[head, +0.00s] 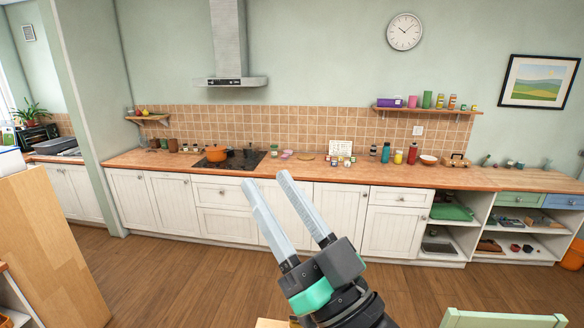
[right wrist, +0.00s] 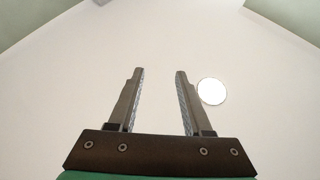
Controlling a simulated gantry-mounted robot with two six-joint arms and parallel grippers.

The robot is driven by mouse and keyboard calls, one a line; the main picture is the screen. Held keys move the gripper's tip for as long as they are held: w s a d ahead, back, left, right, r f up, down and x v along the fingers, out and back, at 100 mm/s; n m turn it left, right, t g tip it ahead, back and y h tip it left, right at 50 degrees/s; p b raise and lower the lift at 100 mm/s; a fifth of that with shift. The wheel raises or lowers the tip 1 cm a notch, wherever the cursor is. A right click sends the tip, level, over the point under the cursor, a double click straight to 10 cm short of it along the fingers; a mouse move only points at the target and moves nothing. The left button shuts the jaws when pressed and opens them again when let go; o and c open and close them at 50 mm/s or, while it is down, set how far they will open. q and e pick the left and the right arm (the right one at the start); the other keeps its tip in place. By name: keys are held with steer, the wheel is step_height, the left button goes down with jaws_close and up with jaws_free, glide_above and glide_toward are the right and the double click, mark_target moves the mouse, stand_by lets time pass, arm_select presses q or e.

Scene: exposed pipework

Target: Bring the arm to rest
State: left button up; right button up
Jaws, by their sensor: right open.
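My right gripper (head: 266,194) rises from the bottom middle of the head view, with its fingers pointing up and to the left. Its two long grey fingers are apart, with nothing between them. In the right wrist view the same gripper (right wrist: 159,72) is open and empty against a pale ceiling. It touches nothing in either view. My left gripper does not show in the head view.
A long wooden counter (head: 330,173) with white cabinets runs along the far wall. An orange pot (head: 216,153) stands on the hob. A green chair back (head: 500,318) is at the lower right, a wooden panel (head: 50,250) at the left. Open floor lies between.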

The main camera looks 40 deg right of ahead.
steer(key=s+a+r+n+t+y, duration=0.2)
steer(key=s+r+y, duration=0.1)
steer(key=s+r, duration=0.3)
step_height(320, 180, up, 2)
steer(key=shift+a+r+n+t, duration=0.2)
steer(key=shift+a+n+t, duration=0.1)
steer(key=shift+a+t, duration=0.1)
